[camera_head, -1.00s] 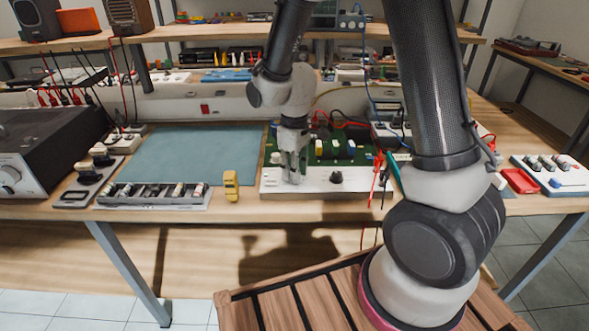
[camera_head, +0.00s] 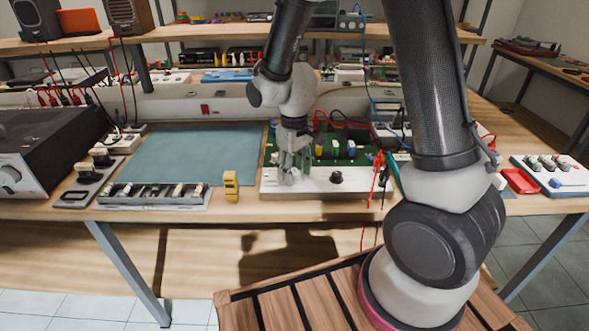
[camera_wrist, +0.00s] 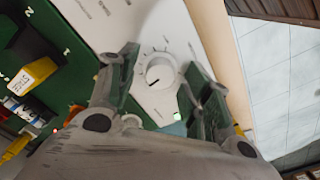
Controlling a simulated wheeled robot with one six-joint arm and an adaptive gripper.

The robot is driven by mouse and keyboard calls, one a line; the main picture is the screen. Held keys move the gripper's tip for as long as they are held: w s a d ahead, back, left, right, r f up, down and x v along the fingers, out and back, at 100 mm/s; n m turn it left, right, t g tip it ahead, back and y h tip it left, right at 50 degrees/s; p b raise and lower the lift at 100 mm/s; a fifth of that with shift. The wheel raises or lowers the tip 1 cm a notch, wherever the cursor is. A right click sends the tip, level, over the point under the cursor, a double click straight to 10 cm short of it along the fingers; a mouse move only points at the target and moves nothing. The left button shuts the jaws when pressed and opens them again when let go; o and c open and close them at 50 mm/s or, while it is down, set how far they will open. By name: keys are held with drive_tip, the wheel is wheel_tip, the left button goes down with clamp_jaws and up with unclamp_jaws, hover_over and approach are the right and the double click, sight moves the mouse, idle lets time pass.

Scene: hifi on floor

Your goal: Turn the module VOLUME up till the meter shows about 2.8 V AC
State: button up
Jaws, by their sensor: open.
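The module is a green circuit board (camera_head: 345,156) with a white front panel (camera_head: 360,187) on the table's front part. In the wrist view a round white knob (camera_wrist: 160,73), ringed by scale marks, sits on the white panel; its dark pointer line faces the lower left. The print is too blurred to confirm which control it is. My gripper (camera_head: 291,178) is over the panel's left part. In the wrist view its open fingers stand on either side of the knob, with visible gaps. A black knob (camera_head: 336,177) is farther right on the panel. I can read no meter value.
A small yellow object (camera_head: 231,186) stands left of the module. A grey tray of parts (camera_head: 153,196) and a blue-green mat (camera_head: 195,155) lie farther left. Red and black leads (camera_head: 379,172) hang at the panel's right end. A red box (camera_head: 519,181) lies at right.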

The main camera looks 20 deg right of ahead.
sight(296, 173)
wheel_tip(296, 173, up, 12)
idle(0.5)
drive_tip(key=s+d+r+m+t, duration=0.2)
drive_tip(key=s+d+r, duration=0.3)
drive_tip(key=s+d, duration=0.2)
drive_tip(key=s+d+r+m+t, duration=0.2)
drive_tip(key=s+d+r, duration=0.4)
drive_tip(key=s, duration=0.6)
drive_tip(key=shift+d+r+m, duration=0.3)
drive_tip(key=shift+d+m, duration=0.1)
drive_tip(key=shift+d, duration=0.6)
drive_tip(key=shift+s, duration=0.1)
